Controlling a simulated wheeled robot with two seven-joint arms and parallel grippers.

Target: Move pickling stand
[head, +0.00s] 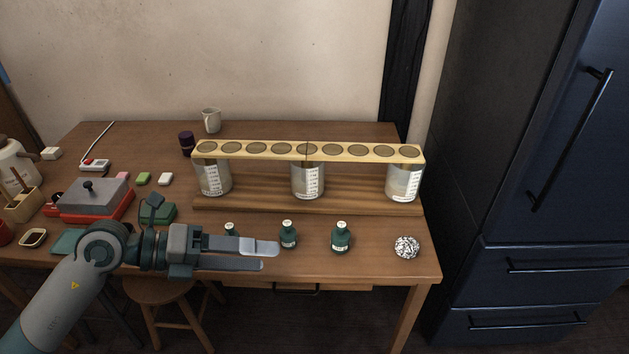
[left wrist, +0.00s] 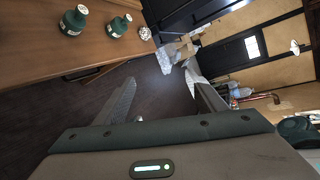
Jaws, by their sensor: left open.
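The pickling stand is a long wooden rack with a pale top board (head: 306,151) pierced by a row of round holes. It stands upright on the right half of the table. Three glass jars with printed labels sit under the board: a left jar (head: 215,178), a middle jar (head: 307,180) and a right jar (head: 403,182). My left gripper (head: 268,256) is open and empty, in front of the stand and apart from it, by the table's front edge. In the left wrist view its two fingers (left wrist: 163,98) are spread with nothing between them. My right gripper is not in view.
Teal bottles (head: 288,235) (head: 341,237) and a patterned ball (head: 406,247) stand between rack and front edge. A white mug (head: 211,120) is behind the rack. A red-and-grey box (head: 93,198) is at left. A dark fridge (head: 540,180) stands right.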

